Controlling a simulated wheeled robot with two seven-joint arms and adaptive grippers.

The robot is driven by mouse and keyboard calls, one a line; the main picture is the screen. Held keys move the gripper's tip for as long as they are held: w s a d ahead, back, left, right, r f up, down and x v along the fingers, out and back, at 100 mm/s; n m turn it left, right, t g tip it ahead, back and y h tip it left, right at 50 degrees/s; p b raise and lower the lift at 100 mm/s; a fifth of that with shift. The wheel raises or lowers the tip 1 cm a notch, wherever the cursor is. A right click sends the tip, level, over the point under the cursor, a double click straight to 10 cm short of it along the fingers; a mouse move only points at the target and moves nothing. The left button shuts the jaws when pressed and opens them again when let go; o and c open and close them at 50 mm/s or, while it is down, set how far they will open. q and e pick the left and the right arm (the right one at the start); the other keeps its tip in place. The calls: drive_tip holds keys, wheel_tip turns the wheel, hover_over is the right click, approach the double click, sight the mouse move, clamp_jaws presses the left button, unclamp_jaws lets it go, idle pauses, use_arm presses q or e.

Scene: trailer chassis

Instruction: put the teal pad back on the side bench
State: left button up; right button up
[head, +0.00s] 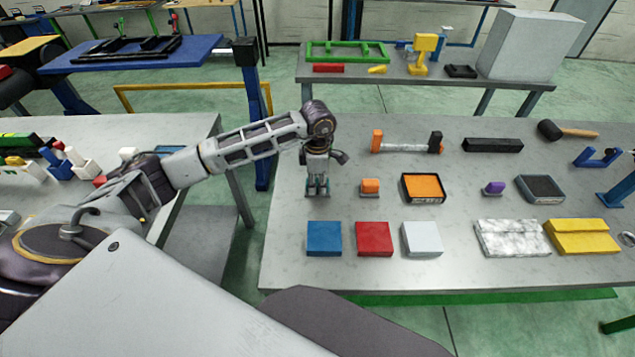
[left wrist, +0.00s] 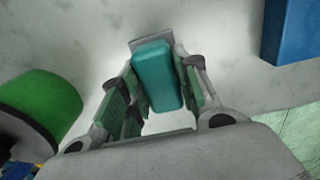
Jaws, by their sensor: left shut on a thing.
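The teal pad (left wrist: 157,77) is a small rounded block between the fingers of my left gripper (left wrist: 160,95) in the left wrist view, with a pale grey plate edge beside it. In the head view my left gripper (head: 317,192) points down at the left end of the side bench (head: 290,215), shut on the pad, which is mostly hidden by the fingers. I cannot tell whether the pad touches the bench top. My right gripper is not in view.
Near the gripper are an orange block (head: 370,187), an orange-topped tray (head: 423,187) and a blue square (head: 324,238). Red (head: 374,239) and pale (head: 422,239) squares lie beside it. A silver-and-orange tool (head: 407,143) lies behind. A green cylinder (left wrist: 45,100) shows in the wrist view.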

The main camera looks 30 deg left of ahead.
sight(317, 181)
use_arm(q)
drive_tip(key=shift+f, duration=0.1)
drive_tip(key=o, duration=1)
drive_tip(key=shift+o, duration=0.2)
drive_tip(key=shift+r, duration=0.2)
wheel_tip(317, 181, up, 12)
drive_tip(key=shift+b, duration=0.35)
drive_tip(key=shift+f, duration=0.1)
